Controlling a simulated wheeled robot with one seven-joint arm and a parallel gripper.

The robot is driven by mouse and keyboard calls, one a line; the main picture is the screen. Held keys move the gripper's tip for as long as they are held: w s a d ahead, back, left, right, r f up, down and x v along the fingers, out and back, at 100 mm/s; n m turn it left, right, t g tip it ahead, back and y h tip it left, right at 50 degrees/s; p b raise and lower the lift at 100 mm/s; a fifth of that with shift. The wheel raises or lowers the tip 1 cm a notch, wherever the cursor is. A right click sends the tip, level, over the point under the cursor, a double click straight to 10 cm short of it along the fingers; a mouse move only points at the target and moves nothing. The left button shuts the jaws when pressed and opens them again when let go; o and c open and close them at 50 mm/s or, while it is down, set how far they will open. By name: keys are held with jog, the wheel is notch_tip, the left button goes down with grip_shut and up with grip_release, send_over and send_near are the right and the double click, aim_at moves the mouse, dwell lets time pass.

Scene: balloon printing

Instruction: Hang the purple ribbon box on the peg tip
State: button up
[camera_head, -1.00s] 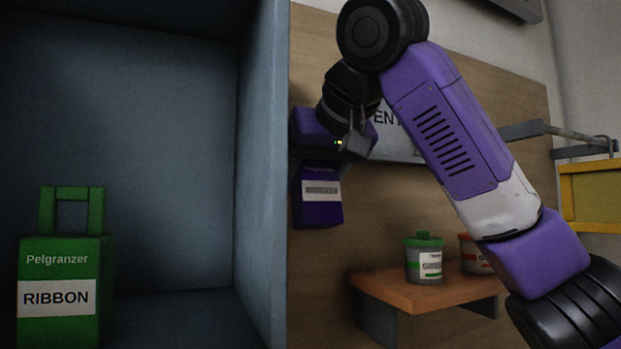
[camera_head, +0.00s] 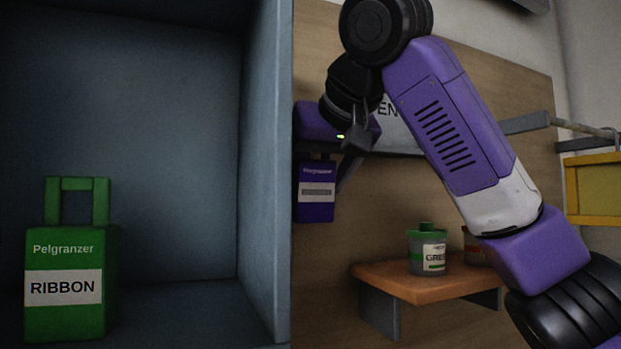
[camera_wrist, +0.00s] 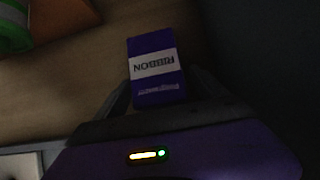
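The purple ribbon box (camera_head: 316,205) with a white label is upright below my gripper (camera_head: 330,165) in the head view, against the wooden board. In the wrist view the purple ribbon box (camera_wrist: 153,62) shows upside down between my two dark fingers (camera_wrist: 160,92). The fingers stand spread apart, one on each side of it, with gaps to its sides. The box's handle is mostly hidden by my gripper. The peg tip at the box is not clearly visible, so I cannot tell whether the handle sits on it.
A green ribbon box (camera_head: 64,290) stands in the blue-grey cabinet (camera_head: 180,120) at left; the cabinet wall is close to the purple box. A green-lidded jar (camera_head: 427,252) and another jar stand on a wooden shelf (camera_head: 400,285). A yellow box (camera_head: 598,190) hangs at right.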

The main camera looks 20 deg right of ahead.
aim_at(319, 161)
jog(key=shift+b+v, duration=1.35)
jog(key=shift+v, duration=2.55)
